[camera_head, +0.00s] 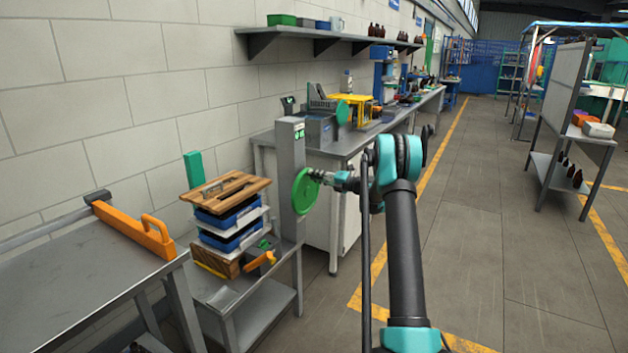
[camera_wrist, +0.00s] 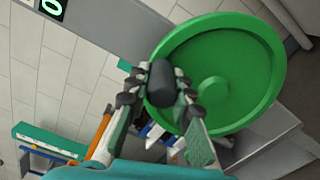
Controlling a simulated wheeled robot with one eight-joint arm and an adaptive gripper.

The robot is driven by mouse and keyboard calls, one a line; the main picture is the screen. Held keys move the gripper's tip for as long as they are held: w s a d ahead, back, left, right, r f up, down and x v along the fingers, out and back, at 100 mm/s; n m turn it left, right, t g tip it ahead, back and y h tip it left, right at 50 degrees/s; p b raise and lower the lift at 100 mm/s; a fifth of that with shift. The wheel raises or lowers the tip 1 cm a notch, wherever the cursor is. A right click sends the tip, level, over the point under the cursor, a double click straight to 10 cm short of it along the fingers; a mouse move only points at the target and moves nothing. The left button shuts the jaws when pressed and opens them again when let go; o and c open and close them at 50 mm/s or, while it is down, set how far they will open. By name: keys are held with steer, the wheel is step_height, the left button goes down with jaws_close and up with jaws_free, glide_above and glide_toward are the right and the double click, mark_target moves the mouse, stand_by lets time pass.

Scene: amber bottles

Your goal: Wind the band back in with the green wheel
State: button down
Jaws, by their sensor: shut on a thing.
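The green wheel (camera_head: 304,191) is mounted on the side of a grey upright post (camera_head: 291,165) beside the stack of trays. In the wrist view the wheel (camera_wrist: 245,60) fills the upper right, with a dark knob (camera_wrist: 160,84) standing out from its face. My gripper (camera_head: 317,175) is at the wheel's upper right edge. In the wrist view my gripper (camera_wrist: 160,92) is shut on the knob, with one finger on each side. I cannot clearly make out the band. An orange handled piece (camera_head: 262,262) sits low beside the stack.
The stack, with a wooden pallet (camera_head: 226,191) on top and blue trays (camera_head: 230,217), stands on a low grey bench (camera_head: 272,294). A grey table (camera_head: 75,275) holding an orange tool (camera_head: 135,228) is at left. A workbench (camera_head: 340,150) stands behind.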

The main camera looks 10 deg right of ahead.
steer(key=shift+w+d+r+m, duration=0.1)
steer(key=shift+w+r+m, duration=0.15)
steer(key=shift+r+m, duration=0.05)
stand_by(0.4)
steer(key=c, duration=1.3)
jaws_free()
steer(key=shift+d, duration=0.15)
steer(key=shift+s+d+f, duration=0.1)
steer(key=shift+s+d, duration=0.15)
steer(key=shift+d, duration=0.1)
steer(key=v, duration=1.1)
steer(key=shift+a, duration=0.1)
